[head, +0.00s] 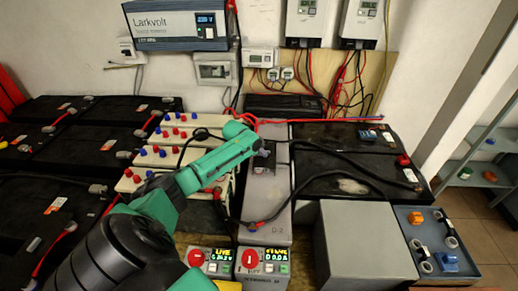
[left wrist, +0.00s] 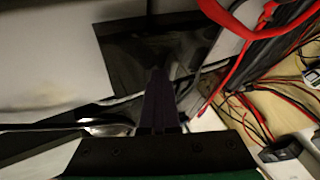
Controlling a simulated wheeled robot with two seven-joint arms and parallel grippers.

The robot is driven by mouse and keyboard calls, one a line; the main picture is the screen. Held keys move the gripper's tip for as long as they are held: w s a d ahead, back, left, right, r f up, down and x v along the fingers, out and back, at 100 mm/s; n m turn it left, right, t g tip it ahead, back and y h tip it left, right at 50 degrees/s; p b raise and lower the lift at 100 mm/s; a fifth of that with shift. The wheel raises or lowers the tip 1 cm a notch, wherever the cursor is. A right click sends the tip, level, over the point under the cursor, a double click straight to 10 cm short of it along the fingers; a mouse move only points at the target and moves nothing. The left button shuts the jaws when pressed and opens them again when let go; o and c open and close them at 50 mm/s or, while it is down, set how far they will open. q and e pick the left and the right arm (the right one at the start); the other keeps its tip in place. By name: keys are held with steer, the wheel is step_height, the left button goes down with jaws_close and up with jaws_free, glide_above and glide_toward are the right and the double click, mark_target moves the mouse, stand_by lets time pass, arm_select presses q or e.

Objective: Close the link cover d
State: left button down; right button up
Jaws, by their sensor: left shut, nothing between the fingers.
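My left gripper (head: 264,152) is shut and empty. It is over the narrow grey battery row in the middle of the head view, beside a small dark area. In the left wrist view its closed dark fingers (left wrist: 160,98) point at a dark patch between pale grey surfaces; I cannot tell whether they touch anything. The grey unit marked D-2 (head: 272,232) is at the near end of this row, with a black cable ending on it. I cannot make out for certain which part is the link cover d, or how far it stands open. My right gripper is out of view.
Two meter boxes with red buttons (head: 249,258) stand in front of the row. A grey box (head: 362,245) and a tray (head: 402,216) of small parts are at right. Red and black cables cross behind the gripper.

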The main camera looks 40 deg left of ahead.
arm_select(q)
steer(key=shift+a+r, duration=0.3)
steer(key=shift+r, duration=0.5)
steer(key=p+v, duration=0.2)
steer(key=v, duration=1.1)
steer(key=shift+s+d, duration=0.25)
steer(key=shift+s, duration=0.2)
steer(key=shift+f, duration=0.25)
